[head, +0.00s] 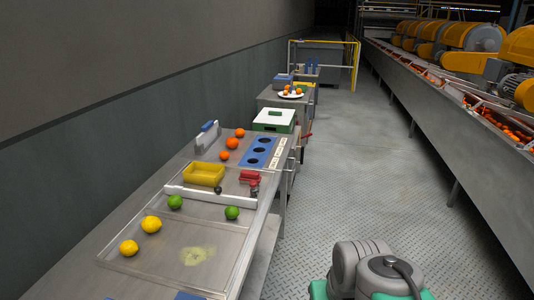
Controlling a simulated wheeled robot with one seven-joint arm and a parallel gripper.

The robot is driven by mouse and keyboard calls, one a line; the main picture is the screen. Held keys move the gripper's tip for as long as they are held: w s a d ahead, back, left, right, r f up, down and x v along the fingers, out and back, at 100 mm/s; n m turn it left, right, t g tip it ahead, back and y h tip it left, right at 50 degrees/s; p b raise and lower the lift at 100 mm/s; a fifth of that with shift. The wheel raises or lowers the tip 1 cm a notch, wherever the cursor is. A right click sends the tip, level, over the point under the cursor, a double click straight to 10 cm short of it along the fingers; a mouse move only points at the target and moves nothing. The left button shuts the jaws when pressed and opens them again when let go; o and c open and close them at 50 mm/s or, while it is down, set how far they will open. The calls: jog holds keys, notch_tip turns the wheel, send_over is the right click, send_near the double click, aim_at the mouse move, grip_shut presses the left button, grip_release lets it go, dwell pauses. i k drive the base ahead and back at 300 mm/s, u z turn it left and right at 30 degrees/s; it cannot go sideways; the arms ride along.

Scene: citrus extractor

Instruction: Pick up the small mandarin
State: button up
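Three orange citrus fruits sit loose on the far part of the steel table, left of a blue board with round holes. The largest is the middle orange fruit (232,143). A smaller orange fruit (224,156) lies nearer to me, close to the yellow bin, and another small orange fruit (240,133) lies farther back. I cannot tell for certain which of the two small ones is the mandarin. My gripper is not in view; only grey and green links of my arm show at the bottom right.
The steel table (130,218) bears a yellow bin (204,174), a white divider (212,194), two lemons (151,224), two limes (175,202) and the blue holed board (259,153). A fruit plate (291,95) stands farther back. The floor aisle (350,160) between table and conveyor is clear.

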aim_at(224, 155)
jog(key=z, duration=0.5)
jog(key=i, duration=3.75)
jog(key=u, duration=5.05)
